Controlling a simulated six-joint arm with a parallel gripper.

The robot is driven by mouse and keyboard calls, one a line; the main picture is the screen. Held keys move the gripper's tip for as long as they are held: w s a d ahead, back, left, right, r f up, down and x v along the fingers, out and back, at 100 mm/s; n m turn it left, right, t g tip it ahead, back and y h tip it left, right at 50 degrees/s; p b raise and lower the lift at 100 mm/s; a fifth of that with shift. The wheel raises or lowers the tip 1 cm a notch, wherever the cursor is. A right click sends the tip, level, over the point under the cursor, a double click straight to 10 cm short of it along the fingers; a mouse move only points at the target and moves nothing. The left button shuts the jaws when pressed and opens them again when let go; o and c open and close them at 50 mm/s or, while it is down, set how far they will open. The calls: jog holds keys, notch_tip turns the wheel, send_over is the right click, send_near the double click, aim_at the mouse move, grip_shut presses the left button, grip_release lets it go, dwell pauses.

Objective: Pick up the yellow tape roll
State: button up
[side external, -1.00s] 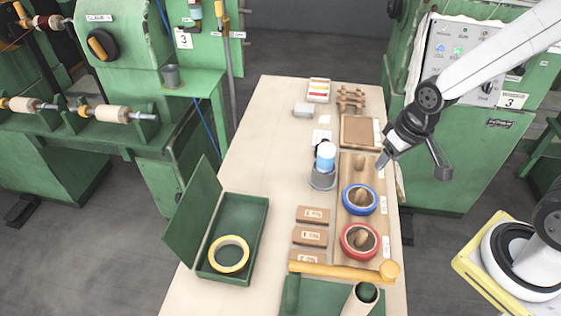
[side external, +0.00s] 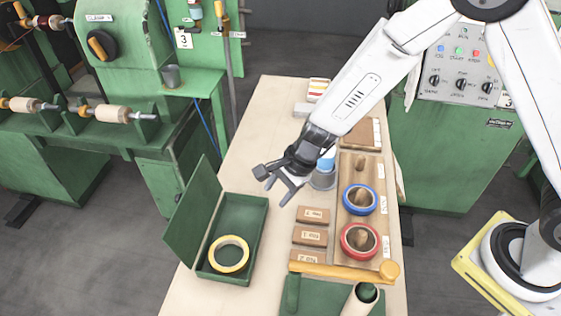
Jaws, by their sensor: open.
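The yellow tape roll (side external: 229,268) lies in the front part of the open green box (side external: 262,222) at the left of the table, leaning a little on the box floor or wall; I cannot tell which. My gripper (side external: 276,193) is open and empty. It hangs above the table, up and to the right of the roll and clear of it, close to the box's far right corner in the picture. My arm hides part of the table's far end and the grey cup with the blue and white item.
A wooden board (side external: 346,223) at the right holds a blue roll (side external: 360,200) and a red roll (side external: 359,241) on pegs. Several labelled wooden blocks (side external: 310,236) lie between board and box. The box's raised lid (side external: 193,215) stands on its left side.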

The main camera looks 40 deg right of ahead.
aim_at(227, 238)
jog(key=a+f+m, duration=0.2)
jog(key=w+a+f+m+y, duration=0.1)
jog(key=a+f+m, duration=0.1)
jog(key=a, duration=0.1)
jog(key=w+a+f+m, duration=0.1)
jog(key=a+f+m, duration=0.1)
jog(key=a, duration=0.1)
jog(key=shift+m, duration=0.3)
jog(key=shift+f, duration=0.1)
jog(key=shift+x, duration=1.3)
jog(key=shift+a+x, duration=0.25)
jog(key=shift+x, duration=2.3)
jog(key=shift+w, duration=0.15)
grip_shut()
